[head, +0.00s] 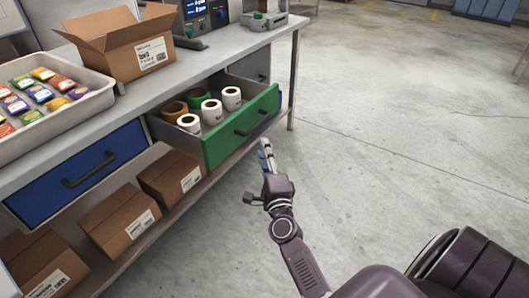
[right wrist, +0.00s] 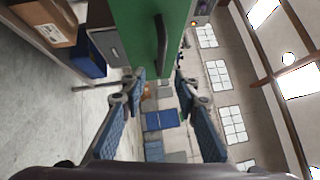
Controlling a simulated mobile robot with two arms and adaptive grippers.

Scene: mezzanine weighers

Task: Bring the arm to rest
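My right gripper (head: 266,150) is in front of the pulled-out green drawer (head: 222,145), close to its front face in the head view. In the right wrist view its two fingers (right wrist: 160,84) are spread apart with nothing between them. The green drawer front (right wrist: 140,30) and its dark handle (right wrist: 161,43) show beyond the fingertips. The gripper looks apart from the handle (head: 250,125). The drawer holds several white and brown tape rolls (head: 212,110). My left gripper is not in view.
A workbench (head: 188,62) carries an open cardboard box (head: 110,47) and a tray (head: 88,105) of colourful packets. A blue drawer (head: 75,180) is shut. Cardboard boxes (head: 120,218) stand on the lower shelf. The concrete floor (head: 390,110) to the right is clear.

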